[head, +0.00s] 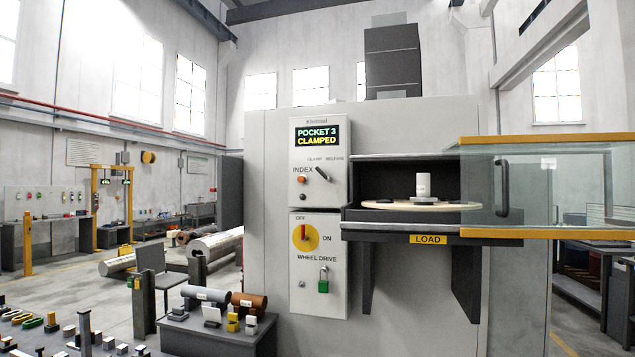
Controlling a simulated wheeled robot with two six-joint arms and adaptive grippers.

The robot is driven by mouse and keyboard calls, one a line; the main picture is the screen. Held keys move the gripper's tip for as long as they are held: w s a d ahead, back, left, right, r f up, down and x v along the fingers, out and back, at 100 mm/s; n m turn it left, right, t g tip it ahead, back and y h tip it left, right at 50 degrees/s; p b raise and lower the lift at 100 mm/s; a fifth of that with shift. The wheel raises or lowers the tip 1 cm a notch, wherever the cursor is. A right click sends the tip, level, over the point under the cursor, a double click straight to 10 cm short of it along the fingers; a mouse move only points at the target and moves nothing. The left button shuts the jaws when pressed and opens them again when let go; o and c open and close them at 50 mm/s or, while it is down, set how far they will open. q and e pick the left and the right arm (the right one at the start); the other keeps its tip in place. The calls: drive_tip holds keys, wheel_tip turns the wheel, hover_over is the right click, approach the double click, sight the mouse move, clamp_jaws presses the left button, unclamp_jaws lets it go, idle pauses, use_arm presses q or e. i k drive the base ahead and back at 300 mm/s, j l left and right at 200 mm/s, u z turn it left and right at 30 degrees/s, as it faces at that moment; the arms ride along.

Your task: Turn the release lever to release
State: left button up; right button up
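The release lever (322,174) is a small black lever on the upper control box (340,191) of the grey machine. It tilts up and to the left, towards the CLAMP label; the RELEASE label is to its upper right. The display (317,136) above it reads "POCKET 3" in green and "CLAMPED" in yellow. In the load opening, a white cylinder (423,186) stands upright on a dark base on a pale round plate (380,205). Neither gripper is in view.
A clear sliding door (545,190) with orange rails and a black handle extends right of the opening. Below the lever are a red-and-yellow drive switch (304,236) and a green padlock (323,286). Benches with parts (215,330) stand at lower left. The lever's front looks unobstructed.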

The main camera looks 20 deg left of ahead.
sight(327, 179)
drive_tip(key=i+u, duration=0.3)
drive_tip(key=u, duration=0.15)
drive_tip(key=i+u, duration=0.3)
drive_tip(key=u, duration=0.15)
drive_tip(key=i+l+u, duration=0.2)
drive_tip(key=u, duration=0.25)
drive_tip(key=i+l+u, duration=0.4)
drive_tip(key=k+j, duration=0.05)
drive_tip(key=j, duration=0.05)
